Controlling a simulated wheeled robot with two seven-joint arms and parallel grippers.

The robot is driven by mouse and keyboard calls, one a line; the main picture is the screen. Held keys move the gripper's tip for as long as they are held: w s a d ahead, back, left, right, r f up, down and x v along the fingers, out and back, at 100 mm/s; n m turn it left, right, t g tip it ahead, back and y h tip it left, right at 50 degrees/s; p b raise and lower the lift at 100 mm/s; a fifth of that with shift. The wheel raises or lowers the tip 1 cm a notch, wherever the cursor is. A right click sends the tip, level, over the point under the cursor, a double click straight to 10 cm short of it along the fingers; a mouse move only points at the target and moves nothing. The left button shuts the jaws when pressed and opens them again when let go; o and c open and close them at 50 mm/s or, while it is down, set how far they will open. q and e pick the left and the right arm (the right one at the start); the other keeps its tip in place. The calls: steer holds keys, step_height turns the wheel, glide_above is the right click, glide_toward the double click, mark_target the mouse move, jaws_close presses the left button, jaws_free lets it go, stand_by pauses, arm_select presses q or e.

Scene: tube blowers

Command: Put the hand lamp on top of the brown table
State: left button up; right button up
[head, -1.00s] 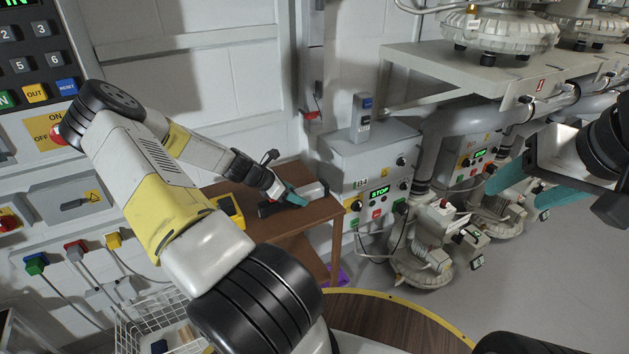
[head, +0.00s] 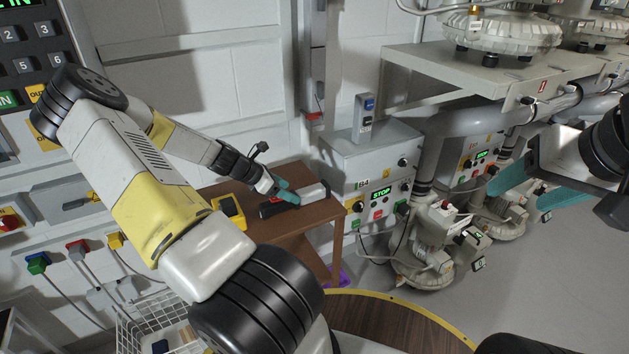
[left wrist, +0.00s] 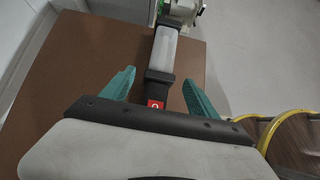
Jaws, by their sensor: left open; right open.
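The brown table (head: 280,228) stands against the wall by the grey control box, and its top also fills much of the left wrist view (left wrist: 45,95). The hand lamp (head: 312,193) lies on the table top near its right part. In the left wrist view the lamp (left wrist: 163,50) shows a pale long body, a dark collar and a red mark. My left gripper (head: 283,192) is at the lamp; its teal fingers (left wrist: 155,88) are open on either side of the lamp's dark part, apart from it. My right gripper (head: 530,188) is open and empty at the right, away from the table.
A yellow device (head: 229,211) lies on the table left of the lamp. A grey control box (head: 375,175) stands right of the table. A white wire basket (head: 150,325) and a round wooden surface with a yellow rim (head: 400,322) are in front.

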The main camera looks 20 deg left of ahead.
arm_select(q)
steer(key=v, duration=0.6)
steer(key=shift+s+a+r, duration=0.1)
steer(key=shift+s+r, duration=0.1)
steer(key=shift+r, duration=0.05)
steer(key=s+d+r+m+g+y, duration=0.2)
steer(key=s+d+r+m, duration=0.1)
steer(key=d+r+m, duration=0.45)
steer(key=s+d+r+m+g+y, duration=0.2)
steer(key=d+r+m, duration=0.5)
steer(key=d+m, duration=0.15)
steer(key=s+d+r+m+t, duration=0.3)
steer(key=s+d+r+m, duration=0.6)
steer(key=s+r+m, duration=0.3)
steer(key=s, duration=0.3)
steer(key=shift+r, duration=0.3)
